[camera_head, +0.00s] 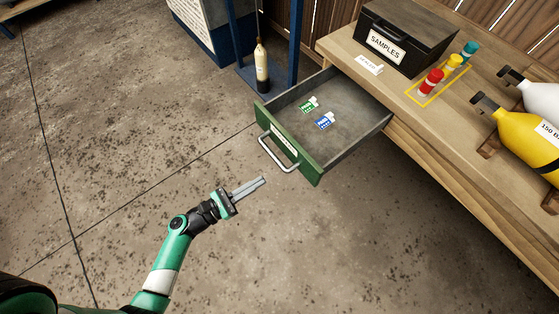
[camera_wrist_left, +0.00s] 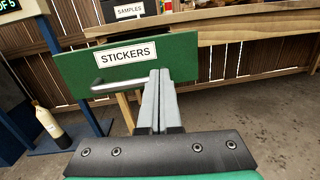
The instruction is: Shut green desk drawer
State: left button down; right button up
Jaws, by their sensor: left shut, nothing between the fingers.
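The green desk drawer (camera_head: 313,168) is pulled out from the wooden desk. Its green front, labelled STICKERS, has a silver handle (camera_head: 273,156). A green and a blue sticker pack lie inside it. In the left wrist view, the drawer front (camera_wrist_left: 185,60) fills the upper middle, and its handle (camera_wrist_left: 108,85) is partly hidden behind my fingers. My left gripper (camera_head: 264,180) is shut and empty, its fingers pointing toward the drawer front. In the head view it appears just below the handle, apart from it. My right gripper is not in view.
The desk top (camera_head: 398,92) holds a black SAMPLES box (camera_head: 405,38), red, yellow and teal capped vials, and yellow and white cylinders at the right edge. The concrete floor before the drawer is clear.

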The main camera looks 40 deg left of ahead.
pick_arm(q)
jog(key=s+f+n+y, duration=0.1)
jog(key=s+f, duration=0.1)
jog(key=s, duration=0.1)
jog(key=b, duration=0.3)
send_near(294, 156)
jog(key=shift+n+y, duration=0.3)
jog(key=w, duration=0.2)
jog(key=w+d, duration=0.1)
jog(key=w, duration=0.3)
jog(key=shift+w+d+r, duration=0.2)
jog(key=shift+w+r, duration=0.1)
jog(key=shift+w, duration=0.1)
